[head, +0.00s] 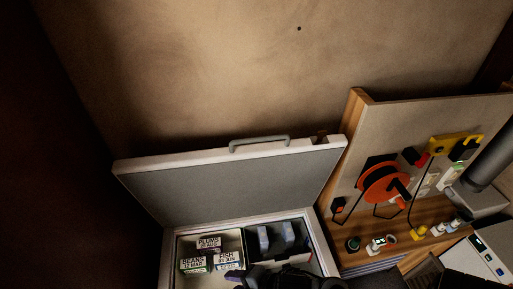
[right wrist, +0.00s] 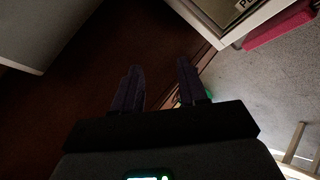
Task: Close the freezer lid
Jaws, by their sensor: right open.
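The freezer lid (head: 225,187) stands raised, tilted back on the far side of the freezer box (head: 322,245), with a grey-green handle (head: 260,142) on its upper edge. The open box holds labelled cartons, including plums (head: 209,243), beans (head: 193,263) and fish (head: 228,260). My right gripper (right wrist: 158,82) has purple fingers set apart with nothing between them. In the head view, a dark gripper part covers the box's near right interior at the bottom edge. My left gripper is not in view.
A wooden-sided pegboard (head: 425,150) with an orange cord reel (head: 384,184) stands right of the freezer. Small items and a grey device lie below it. A pink object (right wrist: 280,27) shows in the right wrist view. Bare wall lies behind the lid.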

